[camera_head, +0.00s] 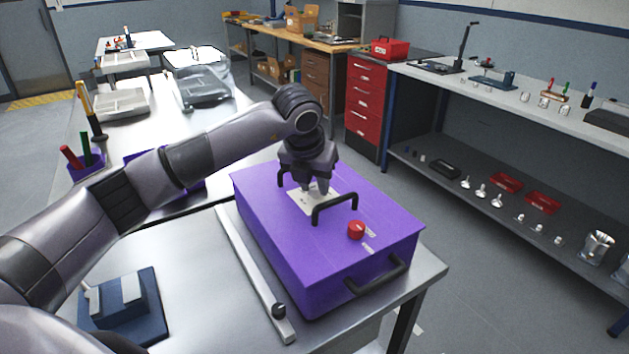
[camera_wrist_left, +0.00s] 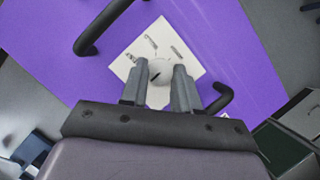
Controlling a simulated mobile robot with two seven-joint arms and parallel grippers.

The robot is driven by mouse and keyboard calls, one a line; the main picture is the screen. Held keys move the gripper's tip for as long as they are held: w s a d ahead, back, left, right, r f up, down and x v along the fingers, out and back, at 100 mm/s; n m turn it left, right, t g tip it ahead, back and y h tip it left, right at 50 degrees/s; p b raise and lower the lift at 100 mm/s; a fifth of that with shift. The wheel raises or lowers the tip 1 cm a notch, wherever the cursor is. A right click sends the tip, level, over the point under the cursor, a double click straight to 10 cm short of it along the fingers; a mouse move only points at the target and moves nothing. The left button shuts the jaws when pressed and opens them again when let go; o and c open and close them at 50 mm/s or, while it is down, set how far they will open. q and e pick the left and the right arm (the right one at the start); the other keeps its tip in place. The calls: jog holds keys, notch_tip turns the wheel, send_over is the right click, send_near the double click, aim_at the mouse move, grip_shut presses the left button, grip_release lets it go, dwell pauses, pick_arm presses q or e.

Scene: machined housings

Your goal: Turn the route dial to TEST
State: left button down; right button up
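The purple housing (camera_head: 290,240) stands on the metal table. A white label plate (camera_head: 306,205) lies on its top between two black handles, and also shows in the left wrist view (camera_wrist_left: 128,66). The route dial (camera_wrist_left: 158,68) is a round pale grey knob on that plate with a short dark mark. Small markings around it are too small to read. My left gripper (camera_head: 317,191) points down over the plate. Its two fingers are apart, one on each side of the dial; I cannot tell whether they touch it. The dial is hidden in the head view. My right gripper is not in view.
A red knob (camera_head: 356,230) sits on the housing's top near the front. Black handles (camera_head: 335,206) stand up beside my gripper. A grey rail (camera_head: 252,272) and a blue fixture (camera_head: 122,308) lie left of the housing. Shelves (camera_head: 480,185) stand at the right.

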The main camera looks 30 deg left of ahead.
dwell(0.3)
pick_arm(q)
jog(key=shift+a+m+h+b, duration=0.1)
jog(key=shift+m+h+b, duration=0.4)
jog(key=shift+m, duration=0.6)
jog(key=m+h, duration=0.1)
jog(key=m, duration=0.1)
jog(key=shift+a+m+b, duration=0.1)
jog(key=shift+m+b, duration=0.2)
jog(key=m, duration=0.1)
jog(key=m+h, duration=0.1)
jog(key=m, duration=0.1)
jog(key=shift+w+a+r+m+g, duration=0.1)
jog(key=shift+r+m+g, duration=0.05)
jog(key=shift+m+g, duration=0.15)
jog(key=shift+m+g+h+p, duration=0.4)
jog(key=shift+m+h, duration=0.2)
jog(key=shift+m, duration=1)
jog(key=shift+w, duration=0.1)
jog(key=c, duration=0.8)
grip_release()
jog(key=shift+a, duration=0.1)
